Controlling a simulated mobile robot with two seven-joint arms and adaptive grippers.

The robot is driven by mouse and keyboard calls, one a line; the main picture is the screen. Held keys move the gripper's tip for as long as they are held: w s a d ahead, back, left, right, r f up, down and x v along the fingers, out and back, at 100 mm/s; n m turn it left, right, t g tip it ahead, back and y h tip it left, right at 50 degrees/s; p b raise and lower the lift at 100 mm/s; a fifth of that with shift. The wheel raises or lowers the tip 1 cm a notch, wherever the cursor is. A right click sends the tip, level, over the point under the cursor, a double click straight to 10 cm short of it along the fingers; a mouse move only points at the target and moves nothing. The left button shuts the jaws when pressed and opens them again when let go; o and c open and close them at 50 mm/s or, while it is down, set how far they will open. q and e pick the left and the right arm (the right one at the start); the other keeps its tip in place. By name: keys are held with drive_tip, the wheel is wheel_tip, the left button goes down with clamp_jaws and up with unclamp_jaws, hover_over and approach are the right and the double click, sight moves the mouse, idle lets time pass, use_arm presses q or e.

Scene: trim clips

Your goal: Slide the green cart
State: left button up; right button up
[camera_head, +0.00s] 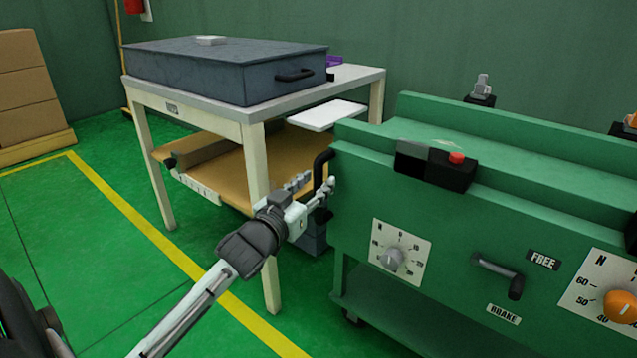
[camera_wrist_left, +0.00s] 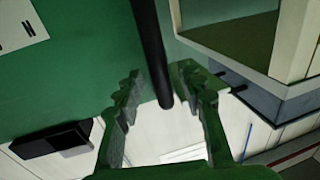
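The green cart (camera_head: 460,240) stands at the right in the head view, with its near panel facing me. A black upright handle (camera_head: 321,166) is at its left end. My left gripper (camera_head: 313,186) is at this handle with its fingers apart. In the left wrist view, the black handle (camera_wrist_left: 152,50) runs down between the two open fingers (camera_wrist_left: 162,98), without clear contact on either side. The cart's lever (camera_head: 497,272) sits between the FREE label (camera_head: 543,260) and the BRAKE label (camera_head: 503,314); its setting is unclear. My right gripper is not in view.
A cream table (camera_head: 255,160) with a grey case (camera_head: 225,70) stands close left of the cart. Its lower shelf and leg are near my left gripper. Cardboard boxes (camera_head: 25,85) are at the far left. Green floor with a yellow line (camera_head: 125,205) is clear at the left.

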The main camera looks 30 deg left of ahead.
use_arm(q)
drive_tip(key=shift+w+a, duration=0.15)
drive_tip(key=shift+w, duration=0.75)
clamp_jaws()
